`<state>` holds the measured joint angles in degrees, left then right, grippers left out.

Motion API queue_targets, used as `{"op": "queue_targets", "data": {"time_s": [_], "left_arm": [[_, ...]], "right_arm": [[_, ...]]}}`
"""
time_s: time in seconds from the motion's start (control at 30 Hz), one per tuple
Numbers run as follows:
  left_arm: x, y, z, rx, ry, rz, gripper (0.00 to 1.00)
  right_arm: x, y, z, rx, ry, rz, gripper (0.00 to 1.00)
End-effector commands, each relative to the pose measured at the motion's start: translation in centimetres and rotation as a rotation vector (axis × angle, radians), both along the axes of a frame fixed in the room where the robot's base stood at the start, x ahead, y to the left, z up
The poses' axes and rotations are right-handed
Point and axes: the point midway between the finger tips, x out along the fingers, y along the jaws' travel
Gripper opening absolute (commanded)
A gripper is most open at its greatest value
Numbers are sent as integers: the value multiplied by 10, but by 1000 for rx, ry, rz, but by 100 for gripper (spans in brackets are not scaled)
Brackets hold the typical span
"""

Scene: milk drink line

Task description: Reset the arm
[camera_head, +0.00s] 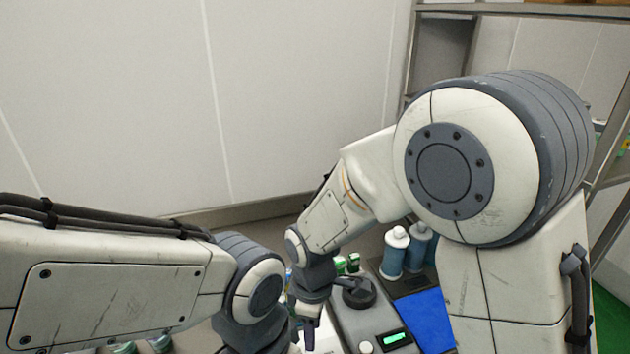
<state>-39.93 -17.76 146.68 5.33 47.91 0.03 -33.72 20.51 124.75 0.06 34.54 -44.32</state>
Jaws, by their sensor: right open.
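My right arm comes in from the right and bends down to the middle of the counter. Its gripper (308,326) shows small at the bottom centre, with the jaws open and dark fingers pointing down. It is beside a grey device (350,322), and I see nothing held in it. My left arm (110,280) stretches in from the left, and its wrist runs off the bottom edge. The left gripper itself is out of the picture. The arms hide much of the counter.
The grey device has a green display (396,337) and a dark round top. Small green-topped items (353,262) stand behind the device. A metal shelf (520,9) is at the right, a plain wall behind.

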Motion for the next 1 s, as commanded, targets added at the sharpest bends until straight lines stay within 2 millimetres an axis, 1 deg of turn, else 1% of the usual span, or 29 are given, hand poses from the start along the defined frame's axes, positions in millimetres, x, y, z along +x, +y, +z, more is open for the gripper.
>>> {"op": "queue_targets", "data": {"time_s": [0.07,0.17,0.2,0.3,0.4,0.5,0.6,0.67,1.0], "left_arm": [[0,0,0,0,0,0,50],[0,0,0,0,0,0,50],[0,0,0,0,0,0,50],[0,0,0,0,0,0,50],[0,0,0,0,0,0,50],[0,0,0,0,0,0,50],[0,0,0,0,0,0,50],[0,0,0,0,0,0,50],[0,0,0,0,0,0,50]], "right_arm": [[-10,-2,13,9,-5,-48,46],[-34,-8,38,25,-7,-171,46],[-46,-12,48,33,-6,-232,46],[-79,-24,69,53,0,-389,46],[-108,-36,83,68,12,-528,46],[-130,-46,90,79,24,-635,46],[-142,-52,92,83,32,-699,46],[-146,-54,93,84,35,-718,46],[-146,-54,93,84,35,-720,46]]}}
